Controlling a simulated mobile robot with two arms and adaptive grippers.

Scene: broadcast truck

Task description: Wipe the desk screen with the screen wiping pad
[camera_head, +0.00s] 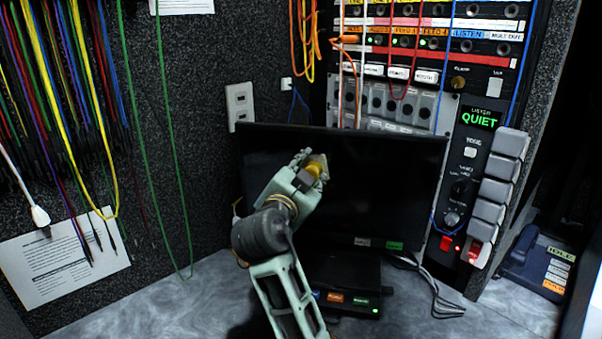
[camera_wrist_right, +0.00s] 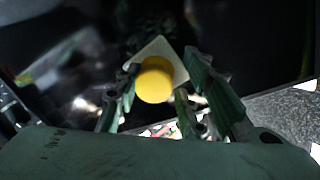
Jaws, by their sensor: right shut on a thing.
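The desk screen (camera_head: 385,180) is a wide, dark monitor standing at the back of the desk, tilted slightly in the head view. Its dark face also fills the upper part of the right wrist view (camera_wrist_right: 240,40). My right gripper (camera_head: 309,172) is in front of the screen's left-centre part, shut on the screen wiping pad. The pad (camera_head: 319,161) has a yellow round handle and a pale, flat, angular plate, also in the right wrist view (camera_wrist_right: 155,80). The plate faces the screen; I cannot tell whether it touches. My left gripper is not in view.
A black box with coloured labels (camera_head: 345,285) sits below the screen on the grey desk (camera_head: 130,310). Loose cables (camera_head: 435,290) lie to its right. A control panel (camera_head: 465,180) stands close right of the screen, and coloured cables hang at left.

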